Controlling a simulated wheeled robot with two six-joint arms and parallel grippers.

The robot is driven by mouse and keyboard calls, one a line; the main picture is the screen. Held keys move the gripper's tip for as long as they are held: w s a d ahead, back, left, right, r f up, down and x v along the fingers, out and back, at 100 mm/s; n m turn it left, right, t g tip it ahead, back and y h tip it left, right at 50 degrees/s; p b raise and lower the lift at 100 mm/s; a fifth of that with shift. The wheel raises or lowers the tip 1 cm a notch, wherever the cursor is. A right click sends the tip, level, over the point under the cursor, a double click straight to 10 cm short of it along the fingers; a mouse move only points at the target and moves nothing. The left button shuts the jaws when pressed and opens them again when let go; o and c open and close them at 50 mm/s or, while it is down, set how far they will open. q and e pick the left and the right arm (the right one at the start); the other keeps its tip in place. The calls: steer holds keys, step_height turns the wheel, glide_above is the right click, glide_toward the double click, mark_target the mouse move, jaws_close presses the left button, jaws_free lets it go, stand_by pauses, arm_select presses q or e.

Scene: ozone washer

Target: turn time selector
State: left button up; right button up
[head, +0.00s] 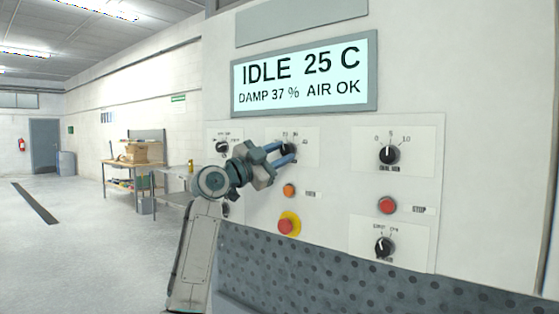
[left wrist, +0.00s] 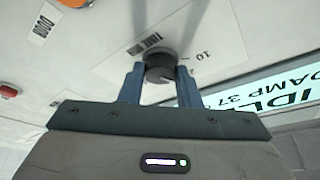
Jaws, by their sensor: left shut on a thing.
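The time selector (left wrist: 160,66) is a dark round knob on a white label plate, with "TIME" and dial numbers printed beside it in the left wrist view. In the head view the knob (head: 288,149) shows partly behind my fingers, at the upper middle of the control panel. My left gripper (head: 283,152) reaches in from the left, with its blue fingers on either side of the knob. In the left wrist view the two fingers (left wrist: 160,80) are shut on the knob. The knob's pointer direction is hard to read. My right gripper is not in view.
The display (head: 305,80) above reads IDLE, 25 C, DAMP 37 %, AIR OK. Other dark knobs (head: 389,155) (head: 384,247) sit to the right. An orange button (head: 289,190), a red button on yellow (head: 288,224) and a red stop button (head: 387,205) are close by.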

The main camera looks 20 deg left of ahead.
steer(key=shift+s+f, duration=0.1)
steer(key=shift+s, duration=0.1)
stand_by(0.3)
arm_select(q)
steer(key=o, duration=1)
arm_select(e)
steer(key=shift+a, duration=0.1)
arm_select(q)
steer(key=shift+s+a+f, duration=0.15)
steer(key=shift+s+a, duration=0.05)
steer(key=b+v, duration=0.1)
steer(key=v, duration=0.1)
steer(key=shift+s+a+f, duration=0.1)
steer(key=shift+s+f, duration=0.05)
steer(key=shift+f, duration=0.1)
steer(key=b, duration=0.3)
glide_toward(284, 154)
steer(key=shift+s+a, duration=0.7)
steer(key=shift+s, duration=0.25)
steer(key=shift+f, duration=0.1)
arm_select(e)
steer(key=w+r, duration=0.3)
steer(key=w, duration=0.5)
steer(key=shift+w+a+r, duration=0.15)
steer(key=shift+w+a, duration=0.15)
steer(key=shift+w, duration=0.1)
